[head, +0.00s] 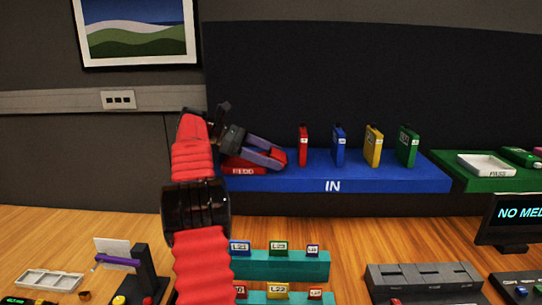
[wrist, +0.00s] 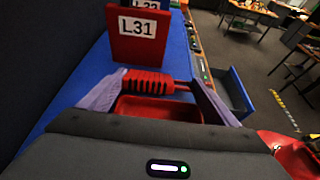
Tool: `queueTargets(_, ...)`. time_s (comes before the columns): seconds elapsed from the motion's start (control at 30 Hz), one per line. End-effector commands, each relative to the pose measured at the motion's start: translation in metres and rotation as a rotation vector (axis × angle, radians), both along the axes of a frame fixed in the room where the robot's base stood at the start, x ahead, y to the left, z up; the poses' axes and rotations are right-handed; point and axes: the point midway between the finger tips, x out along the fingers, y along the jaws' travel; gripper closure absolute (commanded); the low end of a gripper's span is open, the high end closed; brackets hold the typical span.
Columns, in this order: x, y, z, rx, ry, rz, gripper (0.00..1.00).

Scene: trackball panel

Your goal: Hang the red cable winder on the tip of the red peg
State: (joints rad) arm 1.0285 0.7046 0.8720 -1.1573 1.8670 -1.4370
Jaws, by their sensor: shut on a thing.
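My gripper (wrist: 152,88) reaches over the blue IN shelf, its two purple fingers closed on the sides of a red ribbed piece, which seems to be the red cable winder (wrist: 148,82). In the head view my gripper (head: 266,152) is at the left end of the shelf, low over a red tray (head: 243,169), with red showing between the fingers. The red tray (wrist: 160,108) also shows below the ribbed piece in the wrist view. Whether the piece touches the tray, I cannot tell. I cannot make out a red peg in either view.
An upright red cartridge labelled L31 (wrist: 138,42) stands just beyond my gripper on the blue shelf (head: 400,182). Blue, yellow (head: 373,146) and green cartridges stand further right. A white tray (head: 486,165) lies on the green shelf. Teal racks (head: 285,265) stand on the wooden desk.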

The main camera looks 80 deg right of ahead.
Motion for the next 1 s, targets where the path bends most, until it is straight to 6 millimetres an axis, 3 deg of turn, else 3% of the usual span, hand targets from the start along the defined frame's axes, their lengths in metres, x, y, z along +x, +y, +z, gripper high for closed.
queueTargets(0.63,0.001,0.0,-0.017,0.008,-0.001,-0.001,0.42)
queueTargets(0.67,0.001,0.0,-0.018,0.008,0.0,-0.001,0.15)
queueTargets(0.87,0.001,0.0,-0.019,0.009,0.001,-0.002,0.01)
queueTargets(1.0,0.001,0.0,-0.019,0.009,0.001,-0.003,0.0)
